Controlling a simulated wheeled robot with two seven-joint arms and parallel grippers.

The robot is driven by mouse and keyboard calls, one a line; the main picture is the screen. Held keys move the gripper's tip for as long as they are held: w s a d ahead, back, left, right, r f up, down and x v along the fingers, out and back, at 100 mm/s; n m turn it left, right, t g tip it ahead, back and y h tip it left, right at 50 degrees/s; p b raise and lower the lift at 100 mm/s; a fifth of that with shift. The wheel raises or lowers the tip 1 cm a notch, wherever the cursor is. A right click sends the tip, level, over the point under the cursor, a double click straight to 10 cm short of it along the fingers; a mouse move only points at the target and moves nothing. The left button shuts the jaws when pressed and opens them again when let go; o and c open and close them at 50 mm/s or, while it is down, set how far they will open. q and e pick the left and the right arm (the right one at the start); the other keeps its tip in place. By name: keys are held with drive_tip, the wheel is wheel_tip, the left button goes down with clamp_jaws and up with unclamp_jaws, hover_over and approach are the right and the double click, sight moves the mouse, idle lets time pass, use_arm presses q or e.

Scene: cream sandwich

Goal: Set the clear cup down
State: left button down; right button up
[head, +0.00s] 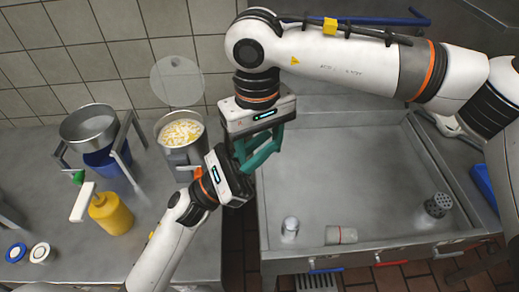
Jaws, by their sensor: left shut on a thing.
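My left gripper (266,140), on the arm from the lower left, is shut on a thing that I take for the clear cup. The cup's outline cannot be made out among the teal fingers. My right gripper (246,152), on the arm from the upper right, overlaps it in the picture. Whether the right jaws are open or shut is hidden. Both grippers are beside the left rim of the steel sink (345,185), to the right of a steel pot (183,157) holding pale yellow bits.
A round clear lid-like disc (178,80) shows against the tiled wall. A small upright container (290,228), one lying down (342,235) and a perforated-top shaker (438,205) are in the sink.

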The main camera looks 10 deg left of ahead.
wheel_tip(320, 180, up, 8)
drive_tip(key=shift+w+r, duration=0.25)
drive_tip(key=shift+a, duration=0.1)
drive_tip(key=shift+c, duration=0.6)
drive_tip(key=m, duration=2.4)
hover_over(336, 231)
wheel_tip(336, 231, down, 23)
use_arm(q)
drive_tip(key=a+r+n+t+y, duration=0.1)
drive_tip(key=t+y, duration=0.1)
drive_tip(key=s+a+r+n+t+y, duration=0.1)
drive_tip(key=y, duration=0.1)
drive_tip(key=a+n+t+y, duration=0.1)
drive_tip(key=a+n+t, duration=0.1)
drive_tip(key=shift+s+r+t+y, duration=0.3)
drive_tip(key=shift+s+r+y, duration=0.1)
use_arm(e)
wheel_tip(336, 231, down, 11)
drive_tip(key=shift+f, duration=0.15)
